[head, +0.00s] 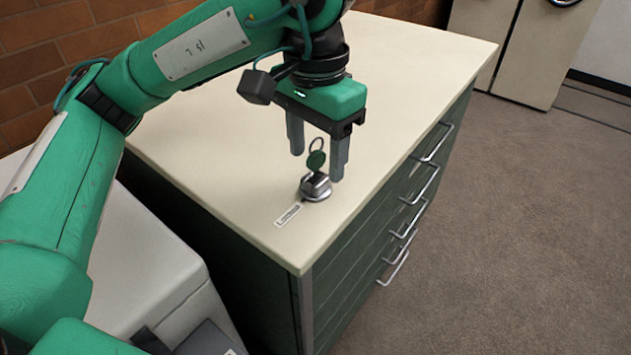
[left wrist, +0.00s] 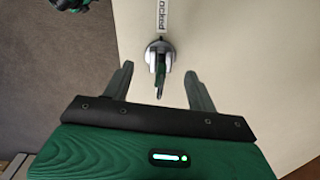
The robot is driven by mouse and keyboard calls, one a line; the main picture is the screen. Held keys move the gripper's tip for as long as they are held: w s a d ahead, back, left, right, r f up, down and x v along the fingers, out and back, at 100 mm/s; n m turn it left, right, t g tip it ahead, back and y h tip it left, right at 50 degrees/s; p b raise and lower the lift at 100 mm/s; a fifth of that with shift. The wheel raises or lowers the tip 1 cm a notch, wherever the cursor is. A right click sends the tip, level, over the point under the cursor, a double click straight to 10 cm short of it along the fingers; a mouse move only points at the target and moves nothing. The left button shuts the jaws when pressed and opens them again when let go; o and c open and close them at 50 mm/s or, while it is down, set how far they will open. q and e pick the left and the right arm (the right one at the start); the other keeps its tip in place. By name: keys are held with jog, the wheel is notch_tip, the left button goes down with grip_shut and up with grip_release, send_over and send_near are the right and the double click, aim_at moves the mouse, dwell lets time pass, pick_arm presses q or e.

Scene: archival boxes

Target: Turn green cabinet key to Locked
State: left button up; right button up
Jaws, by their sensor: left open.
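The green key (head: 316,160) stands upright in a round silver lock (head: 315,187) on the cream top of the green cabinet (head: 400,75). A ring hangs at the key's top. A small white label (head: 288,214) lies beside the lock; in the left wrist view the label (left wrist: 161,18) reads partly "ocked". My left gripper (head: 318,167) points down over the lock, open, with its fingers on either side of the key and not closed on it. The left wrist view shows the key (left wrist: 159,85) edge-on between the fingertips (left wrist: 157,78). My right gripper is not in view.
The cabinet's drawers with silver handles (head: 417,217) face right. The rest of the cabinet top is clear. A brick wall (head: 40,60) stands behind at left. Beige shelving (head: 535,50) stands at the back right, with open carpet (head: 520,200) before it.

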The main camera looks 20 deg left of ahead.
pick_arm(q)
jog(key=shift+r+p, duration=3.5)
jog(key=shift+r, duration=1)
